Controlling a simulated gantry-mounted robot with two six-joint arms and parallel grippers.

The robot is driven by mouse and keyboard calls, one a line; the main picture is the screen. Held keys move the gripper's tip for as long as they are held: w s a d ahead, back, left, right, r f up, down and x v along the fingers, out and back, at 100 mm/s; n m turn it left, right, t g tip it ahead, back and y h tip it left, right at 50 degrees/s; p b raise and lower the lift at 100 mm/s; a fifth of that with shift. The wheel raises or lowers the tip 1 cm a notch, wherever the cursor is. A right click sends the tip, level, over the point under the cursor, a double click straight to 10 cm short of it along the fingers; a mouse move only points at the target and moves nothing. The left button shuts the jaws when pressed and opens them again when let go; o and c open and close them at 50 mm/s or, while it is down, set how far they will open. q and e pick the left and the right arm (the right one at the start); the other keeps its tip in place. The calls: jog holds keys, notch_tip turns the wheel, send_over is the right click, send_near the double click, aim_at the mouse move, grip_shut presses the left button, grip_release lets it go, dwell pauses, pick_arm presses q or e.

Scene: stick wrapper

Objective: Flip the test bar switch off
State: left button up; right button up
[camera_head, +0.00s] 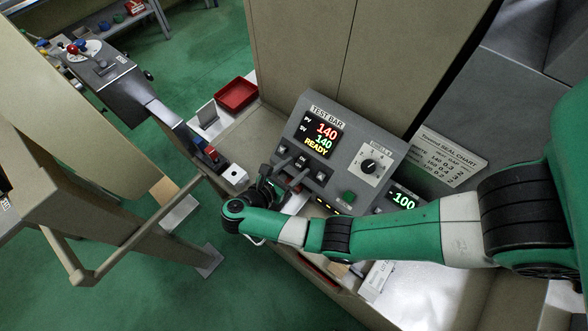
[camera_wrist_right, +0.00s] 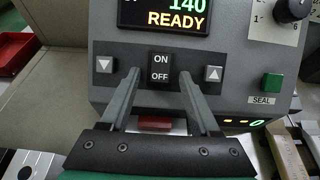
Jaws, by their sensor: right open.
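The test bar panel (camera_head: 334,150) is a grey box with a lit display reading 140, 140 and READY. Below the display is the black on/off rocker switch (camera_head: 301,162), between two arrow buttons. In the right wrist view the rocker switch (camera_wrist_right: 160,69) shows ON at the top and OFF at the bottom. My right gripper (camera_head: 285,173) is in front of the panel; in the wrist view its two fingers (camera_wrist_right: 160,92) are apart and empty, one on each side of the switch's lower part. I cannot tell whether they touch the panel. My left gripper is not in view.
A green SEAL button (camera_wrist_right: 272,82) and a selector knob (camera_head: 368,166) are right of the switch. A second display reading 100 (camera_head: 403,200) is at the panel's lower right. A red tray (camera_head: 237,94) lies behind left. A seal chart (camera_head: 448,158) stands at right.

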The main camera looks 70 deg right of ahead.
grip_shut()
jog(key=shift+a+f+h+b, duration=0.1)
jog(key=shift+f+h+b, duration=0.55)
jog(key=shift+b, duration=0.35)
jog(key=shift+f+g+h+b, duration=0.15)
jog(key=shift+g+h+b, duration=0.5)
jog(key=shift+h, duration=0.9)
